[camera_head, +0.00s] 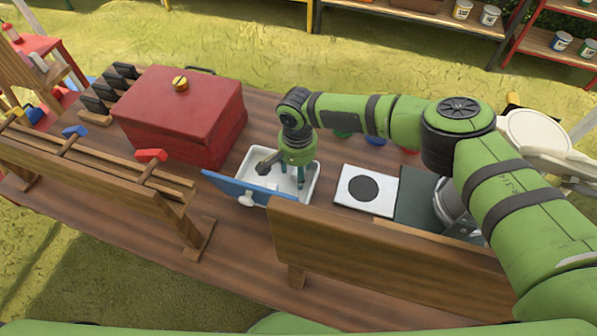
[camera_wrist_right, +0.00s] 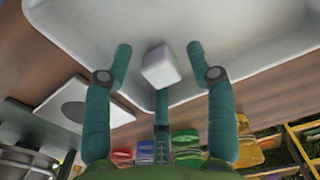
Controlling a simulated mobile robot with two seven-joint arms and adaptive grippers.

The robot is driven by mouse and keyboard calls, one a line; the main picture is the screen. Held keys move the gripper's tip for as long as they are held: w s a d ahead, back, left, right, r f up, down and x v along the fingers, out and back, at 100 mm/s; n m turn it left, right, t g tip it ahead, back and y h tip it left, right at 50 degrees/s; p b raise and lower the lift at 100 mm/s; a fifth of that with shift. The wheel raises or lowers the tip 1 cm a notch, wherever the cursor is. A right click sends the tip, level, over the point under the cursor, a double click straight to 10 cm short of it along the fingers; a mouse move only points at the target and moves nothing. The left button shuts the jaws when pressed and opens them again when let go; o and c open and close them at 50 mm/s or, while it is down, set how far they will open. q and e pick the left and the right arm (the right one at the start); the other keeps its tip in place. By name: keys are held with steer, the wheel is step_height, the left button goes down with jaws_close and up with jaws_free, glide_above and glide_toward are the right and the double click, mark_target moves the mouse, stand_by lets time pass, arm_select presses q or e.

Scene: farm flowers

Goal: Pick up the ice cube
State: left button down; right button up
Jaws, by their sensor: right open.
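The ice cube (camera_wrist_right: 161,67) is a small pale block with rounded edges. The fingers are spread, with a gap on both sides of the cube. In the head view my right gripper (camera_head: 300,178) points down into the white tray (camera_head: 252,163). I cannot make out the cube there. My left gripper is not in view.
A blue panel (camera_head: 232,187) with a white knob stands at the tray's near side. A red box (camera_head: 185,110) stands to the left. Wooden boards (camera_head: 380,255) rise along the near edge. A white plate with a dark disc (camera_head: 354,200) lies to the right.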

steer(key=c, duration=0.9)
steer(key=o, duration=0.9)
steer(key=shift+r, duration=0.15)
